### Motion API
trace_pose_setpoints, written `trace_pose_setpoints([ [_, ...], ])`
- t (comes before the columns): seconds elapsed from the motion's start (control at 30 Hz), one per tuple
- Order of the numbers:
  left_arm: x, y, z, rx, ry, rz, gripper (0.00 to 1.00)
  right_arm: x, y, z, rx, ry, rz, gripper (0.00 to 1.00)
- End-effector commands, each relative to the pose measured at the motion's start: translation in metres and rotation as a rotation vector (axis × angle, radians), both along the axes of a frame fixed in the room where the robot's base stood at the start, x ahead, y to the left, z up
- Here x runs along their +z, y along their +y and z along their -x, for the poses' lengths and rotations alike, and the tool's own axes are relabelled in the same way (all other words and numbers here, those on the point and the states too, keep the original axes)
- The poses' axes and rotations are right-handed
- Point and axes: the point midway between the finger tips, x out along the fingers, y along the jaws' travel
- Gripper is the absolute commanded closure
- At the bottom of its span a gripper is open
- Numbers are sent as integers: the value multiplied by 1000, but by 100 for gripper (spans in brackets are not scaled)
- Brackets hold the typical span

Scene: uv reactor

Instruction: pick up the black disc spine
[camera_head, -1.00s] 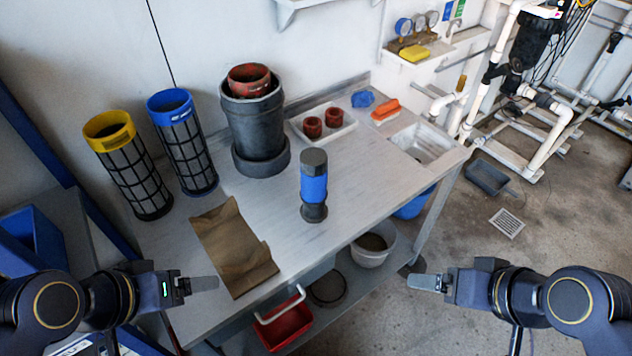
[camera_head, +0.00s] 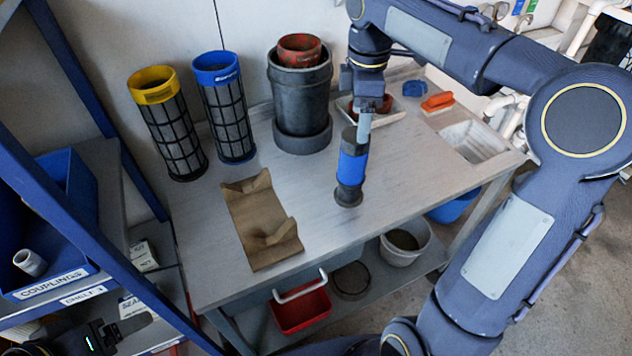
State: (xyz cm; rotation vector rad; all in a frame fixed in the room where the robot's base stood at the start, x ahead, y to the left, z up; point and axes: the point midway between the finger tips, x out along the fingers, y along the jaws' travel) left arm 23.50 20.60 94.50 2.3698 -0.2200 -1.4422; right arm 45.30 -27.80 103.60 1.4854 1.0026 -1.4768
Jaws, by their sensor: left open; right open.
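An upright cylinder (camera_head: 352,170) with black ends and a blue middle stands on the metal bench; it appears to be the black disc spine. My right gripper (camera_head: 364,130) points down at its top, with the fingers overlapping its upper right edge in the picture. It is open; whether it touches the cylinder cannot be told. My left gripper (camera_head: 120,332) is open and empty at the bottom left, away from the bench top, partly cut off by the frame.
A brown angled holder (camera_head: 262,220) lies left of the cylinder. A yellow-topped mesh cartridge (camera_head: 168,125), a blue-topped one (camera_head: 226,110) and a dark pot (camera_head: 302,100) stand behind. A blue shelf post (camera_head: 75,245) rises at left. My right arm hides part of the bench's back right.

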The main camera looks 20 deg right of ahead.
Motion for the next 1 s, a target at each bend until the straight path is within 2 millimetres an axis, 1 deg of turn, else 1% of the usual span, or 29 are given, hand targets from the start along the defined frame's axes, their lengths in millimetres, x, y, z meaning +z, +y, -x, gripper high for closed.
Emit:
trace_pose_setpoints([
  [0.1, -3, 0, 0, 0, 0, 0, 21, -9, -1, -4, 22, 10, 1, 27],
  [0.37, -8, 0, 0, 0, 0, 0, 21, -39, -2, -3, 20, 10, 1, 27],
  [0.5, -11, 0, 0, 0, 0, 0, 21, -61, -2, -1, 20, 10, 1, 27],
  [0.6, -12, 0, 0, 0, 0, 0, 21, -73, -2, -1, 20, 9, 1, 27],
  [0.7, -13, 0, 0, 0, 0, 0, 21, -78, -2, -1, 19, 7, 1, 27],
  [0.9, -12, 0, 0, 0, 0, 0, 21, -79, -1, -1, 18, 6, 1, 27],
  [0.93, -12, 0, 0, 0, 0, 0, 21, -79, -1, -1, 18, 7, 1, 29],
  [1.0, -12, 0, 0, 0, 0, 0, 21, -79, -1, -2, 18, 7, 1, 38],
])
